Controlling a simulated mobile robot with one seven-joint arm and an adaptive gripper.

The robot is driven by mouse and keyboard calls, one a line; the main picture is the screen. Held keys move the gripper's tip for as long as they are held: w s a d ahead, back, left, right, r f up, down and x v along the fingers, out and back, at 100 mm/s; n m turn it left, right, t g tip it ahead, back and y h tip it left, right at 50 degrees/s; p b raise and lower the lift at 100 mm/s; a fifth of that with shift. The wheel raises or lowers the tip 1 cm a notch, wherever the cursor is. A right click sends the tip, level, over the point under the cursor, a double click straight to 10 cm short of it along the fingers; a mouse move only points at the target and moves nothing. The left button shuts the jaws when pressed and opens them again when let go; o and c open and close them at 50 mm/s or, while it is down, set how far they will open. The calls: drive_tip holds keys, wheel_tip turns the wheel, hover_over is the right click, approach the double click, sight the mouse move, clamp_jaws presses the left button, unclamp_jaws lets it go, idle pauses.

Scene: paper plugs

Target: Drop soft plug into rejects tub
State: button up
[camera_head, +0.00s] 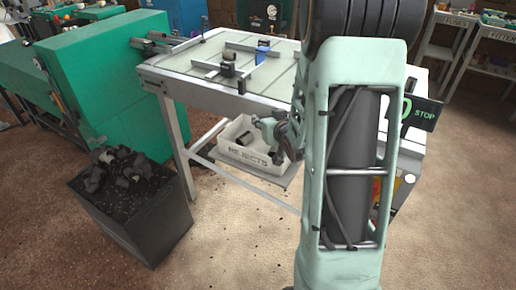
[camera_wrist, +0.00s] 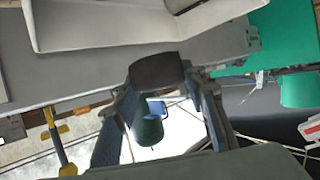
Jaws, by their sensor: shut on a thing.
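The white tub marked REJECTS (camera_head: 249,157) stands on the low shelf under the bench. My gripper (camera_head: 262,124) is at the tub's right side, near its rim, partly hidden by my arm. In the wrist view my gripper (camera_wrist: 160,84) is shut on a dark grey plug (camera_wrist: 158,69), held between the fingertips. A pale tub wall (camera_wrist: 110,42) shows beyond the plug at the top of that view. In the head view a dark plug shape (camera_head: 245,139) shows at the tub; I cannot tell if it is the held plug or one lying inside.
The bench top (camera_head: 185,60) with rails and a small dark fixture (camera_head: 228,66) is above the tub. A bench leg (camera_head: 177,140) stands left of it. A dark bin (camera_head: 140,215) heaped with dark pieces stands front left, beside a green machine (camera_head: 115,80). The front floor is open.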

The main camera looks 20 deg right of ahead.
wheel_tip(320, 180, down, 4)
drive_tip(key=shift+f+b, duration=0.15)
drive_tip(key=shift+b, duration=0.85)
drive_tip(key=o, duration=1)
drive_tip(key=shift+o, duration=0.2)
drive_tip(key=shift+s, duration=0.15)
drive_tip(key=v, duration=0.7)
drive_tip(key=shift+s, duration=0.1)
